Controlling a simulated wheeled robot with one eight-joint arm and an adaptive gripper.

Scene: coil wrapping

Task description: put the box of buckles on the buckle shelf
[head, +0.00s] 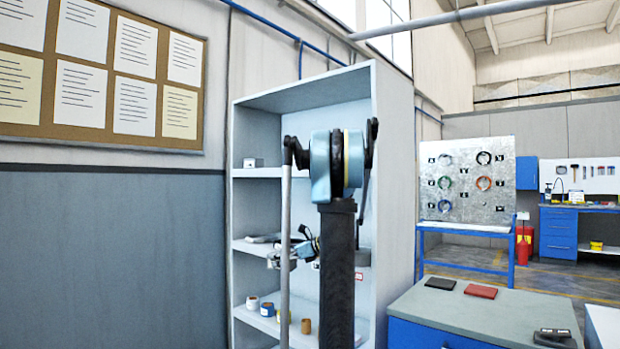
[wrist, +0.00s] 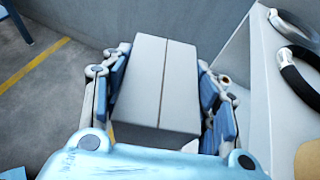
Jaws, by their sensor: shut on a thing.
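A plain grey box (wrist: 152,85) with a seam along its top fills the middle of the wrist view; I take it as the box of buckles. My gripper (wrist: 163,88) is shut on it, with blue finger pads against its left and right sides. In the head view my gripper (head: 300,248) is partly hidden behind my arm, in front of the middle level of a pale shelf unit (head: 392,190). The box cannot be made out there. No readable label shows which level is the buckle shelf.
The upper shelf board holds a small grey item (head: 253,162). The middle one holds a flat dark thing (head: 262,238); the lower one holds several small rolls (head: 267,309). Black-and-white rings (wrist: 302,75) lie in the unit at right. A grey-topped blue cabinet (head: 470,312) stands right.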

